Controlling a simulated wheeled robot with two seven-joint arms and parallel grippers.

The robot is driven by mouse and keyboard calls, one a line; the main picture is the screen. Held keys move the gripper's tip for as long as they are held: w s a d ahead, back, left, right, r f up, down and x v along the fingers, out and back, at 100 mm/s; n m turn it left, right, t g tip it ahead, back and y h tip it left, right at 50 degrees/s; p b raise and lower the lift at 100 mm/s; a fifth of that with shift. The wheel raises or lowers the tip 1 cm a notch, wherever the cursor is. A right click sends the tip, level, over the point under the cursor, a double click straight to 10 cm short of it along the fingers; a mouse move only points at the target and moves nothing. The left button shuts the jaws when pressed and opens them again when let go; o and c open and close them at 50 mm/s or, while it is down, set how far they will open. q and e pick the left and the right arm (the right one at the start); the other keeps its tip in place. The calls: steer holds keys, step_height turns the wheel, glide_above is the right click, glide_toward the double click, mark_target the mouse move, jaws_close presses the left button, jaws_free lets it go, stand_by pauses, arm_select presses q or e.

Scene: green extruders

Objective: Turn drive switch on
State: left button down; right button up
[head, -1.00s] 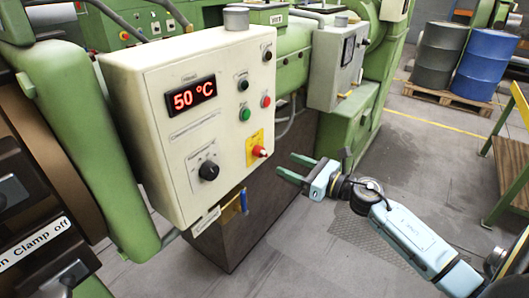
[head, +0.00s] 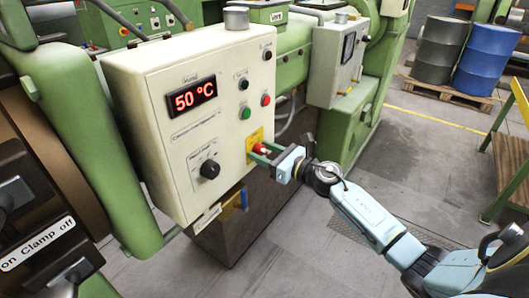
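A cream control box (head: 165,95) fills the left middle of the head view, with a red 50 °C display (head: 191,96). At its lower right, a red switch (head: 260,148) sits on a yellow plate (head: 254,137), now partly covered by my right gripper. My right gripper (head: 259,152) is at this switch, with its green fingers apart, one on each side of the red part. I cannot tell whether the fingers touch it. A black rotary knob (head: 210,169) is lower left on the panel. The panel lettering is too small to read. My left gripper is out of view.
Green (head: 246,113) and red (head: 265,100) buttons sit above the switch. A second grey box (head: 335,65) stands behind. Green machine housing (head: 85,150) borders the left. Barrels (head: 490,55) on a pallet stand far right. The floor at lower middle is clear.

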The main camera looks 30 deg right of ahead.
steer(key=c, duration=0.9)
steer(key=shift+o, duration=0.2)
steer(key=shift+m, duration=0.3)
steer(key=m+p, duration=0.1)
steer(key=m, duration=0.2)
steer(key=shift+r, duration=0.1)
steer(key=m+p, duration=0.1)
steer(key=m, duration=0.2)
steer(key=shift+m, duration=0.3)
steer(key=m+p, duration=0.2)
steer(key=m, duration=0.4)
steer(key=shift+p, duration=0.35)
steer(key=shift+m, duration=0.5)
steer(key=o, duration=1)
